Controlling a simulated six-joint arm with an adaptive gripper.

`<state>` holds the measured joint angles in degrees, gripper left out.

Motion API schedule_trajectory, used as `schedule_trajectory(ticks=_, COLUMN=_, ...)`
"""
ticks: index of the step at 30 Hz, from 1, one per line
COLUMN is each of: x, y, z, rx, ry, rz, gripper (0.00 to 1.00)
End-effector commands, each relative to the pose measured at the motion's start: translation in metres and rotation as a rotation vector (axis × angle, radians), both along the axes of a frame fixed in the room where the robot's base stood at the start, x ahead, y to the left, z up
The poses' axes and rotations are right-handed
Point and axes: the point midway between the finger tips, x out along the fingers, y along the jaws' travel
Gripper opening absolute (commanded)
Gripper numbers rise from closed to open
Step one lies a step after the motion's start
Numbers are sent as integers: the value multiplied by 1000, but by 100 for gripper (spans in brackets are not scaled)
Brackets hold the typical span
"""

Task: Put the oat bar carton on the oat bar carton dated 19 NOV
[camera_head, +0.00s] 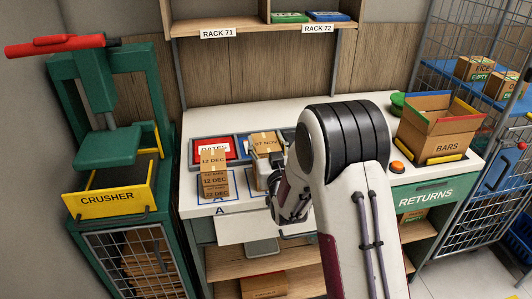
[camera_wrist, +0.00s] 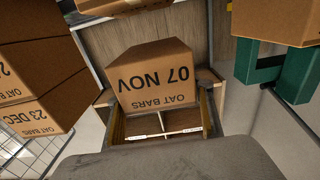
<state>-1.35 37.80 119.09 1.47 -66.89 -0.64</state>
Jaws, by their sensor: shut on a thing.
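An oat bar carton marked 07 NOV (camera_wrist: 155,75) sits between the fingers of my gripper (camera_wrist: 160,118) in the wrist view, its print upside down there. My gripper is shut on it. In the head view, a 07 NOV carton (camera_head: 265,143) stands on the table, left of my arm; my gripper (camera_head: 287,205) is low at its right front, partly hidden by my wrist. A stack of cartons (camera_head: 214,173) with DEC dates stands to its left. Cartons with oat bar print (camera_wrist: 35,75) also show at the wrist view's left. I cannot read 19 NOV on any carton.
A blue-outlined area marked A (camera_head: 221,211) lies at the table's front. A DATES tray (camera_head: 217,149) is behind the stack. The green crusher (camera_head: 110,160) stands left. An open BARS box (camera_head: 440,130) and an orange button (camera_head: 397,167) are right. A rack shelf (camera_head: 262,27) overhangs the back.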

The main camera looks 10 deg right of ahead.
Motion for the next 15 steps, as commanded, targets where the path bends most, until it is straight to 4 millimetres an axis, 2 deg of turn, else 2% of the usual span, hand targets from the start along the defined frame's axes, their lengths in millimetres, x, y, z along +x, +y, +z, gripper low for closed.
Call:
schedule_trajectory(ticks=8, x=0, y=0, z=-4, rx=0, ry=0, rz=0, gripper=25)
schedule_trajectory(ticks=15, x=0, y=0, z=-25, rx=0, ry=1, rz=0, gripper=25)
